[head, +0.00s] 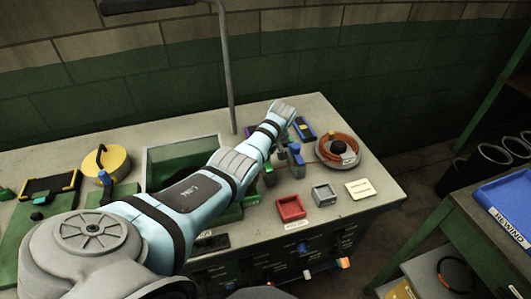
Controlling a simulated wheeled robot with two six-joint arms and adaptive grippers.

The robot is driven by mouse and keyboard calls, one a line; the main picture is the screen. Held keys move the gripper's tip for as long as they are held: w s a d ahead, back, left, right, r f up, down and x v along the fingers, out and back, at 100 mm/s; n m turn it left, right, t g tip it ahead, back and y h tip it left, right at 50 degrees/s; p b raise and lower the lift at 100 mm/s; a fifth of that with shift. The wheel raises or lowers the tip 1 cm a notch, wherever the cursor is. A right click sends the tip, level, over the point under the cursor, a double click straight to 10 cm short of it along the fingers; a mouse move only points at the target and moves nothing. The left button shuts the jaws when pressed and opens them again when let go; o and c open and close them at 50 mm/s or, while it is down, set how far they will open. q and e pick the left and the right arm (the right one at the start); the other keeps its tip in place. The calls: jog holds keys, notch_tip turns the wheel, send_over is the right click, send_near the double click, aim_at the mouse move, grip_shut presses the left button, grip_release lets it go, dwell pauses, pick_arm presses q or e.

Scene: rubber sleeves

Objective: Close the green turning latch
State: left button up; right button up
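One of my arms, in a light blue sleeve with dark bands, reaches from the lower left across the workbench. Its far end is over the back right of the bench. My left gripper cannot be made out past the sleeve, so its fingers and their state are hidden. A small green piece (268,177) shows just beside the sleeve; it may be the green turning latch, but its shape and position are too small to tell. A blue-topped dark part (295,150) stands close to its right. My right gripper is not in view.
A grey lamp post (227,75) rises behind the arm. A yellow drum (104,164) stands left. A blue REWIND bin (508,205) is at far right.

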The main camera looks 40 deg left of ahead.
pick_arm(q)
jog(key=shift+w+r+n, duration=0.1)
jog(key=shift+r+n, duration=0.05)
jog(key=shift+n, duration=0.15)
jog(key=o, duration=0.9)
jog(key=shift+a, duration=0.1)
jog(key=shift+o, duration=1.2)
jog(key=shift+f, duration=0.2)
jog(key=v, duration=1.2)
jog(key=shift+w, duration=0.25)
jog(key=shift+a, duration=0.1)
